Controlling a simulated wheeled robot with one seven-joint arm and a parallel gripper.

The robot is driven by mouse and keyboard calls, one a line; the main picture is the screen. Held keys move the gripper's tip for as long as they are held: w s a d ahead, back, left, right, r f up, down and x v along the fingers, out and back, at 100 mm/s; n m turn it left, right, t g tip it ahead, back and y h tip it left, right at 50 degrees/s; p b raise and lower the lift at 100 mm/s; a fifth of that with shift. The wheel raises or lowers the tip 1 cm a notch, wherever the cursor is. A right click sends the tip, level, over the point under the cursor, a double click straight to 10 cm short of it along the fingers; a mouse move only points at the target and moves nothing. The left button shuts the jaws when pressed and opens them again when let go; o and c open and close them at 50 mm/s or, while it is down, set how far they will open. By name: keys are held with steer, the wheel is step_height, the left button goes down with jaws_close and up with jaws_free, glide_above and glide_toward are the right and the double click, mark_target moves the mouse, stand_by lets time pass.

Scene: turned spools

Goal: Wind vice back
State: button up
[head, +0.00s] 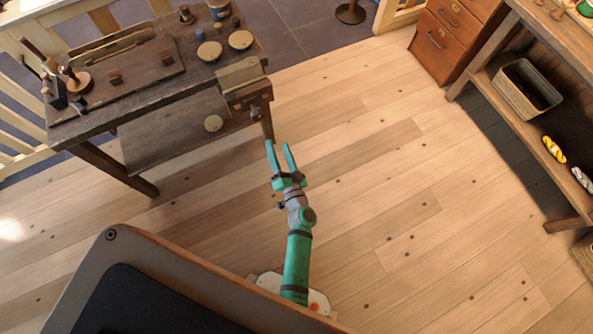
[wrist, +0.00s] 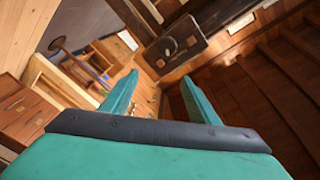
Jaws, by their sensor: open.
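The vice (head: 243,84) is a wooden block jaw fixed at the right end of the dark workbench (head: 100,117). A small round part shows on its front face.
A drawer cabinet (head: 446,38) and shelving with a basket (head: 525,90) are at right. The wooden floor (head: 400,180) between is clear.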

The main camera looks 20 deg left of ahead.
steer(key=s+d+r+t+h, duration=0.2)
steer(key=s+d+r+h, duration=0.1)
steer(key=s+d, duration=0.5)
steer(key=shift+s+d+r+t+h, duration=0.25)
steer(key=shift+d+h, duration=0.25)
steer(key=shift+d, duration=0.55)
steer(key=shift+w, duration=0.15)
steer(key=n+g+y, duration=0.5)
steer(key=n+y, duration=0.1)
steer(key=n, duration=0.2)
glide_toward(259, 118)
steer(key=shift+t, duration=0.25)
steer(key=x, duration=1.1)
steer(key=shift+a, duration=0.1)
steer(key=shift+h, duration=0.3)
steer(key=c, duration=1)
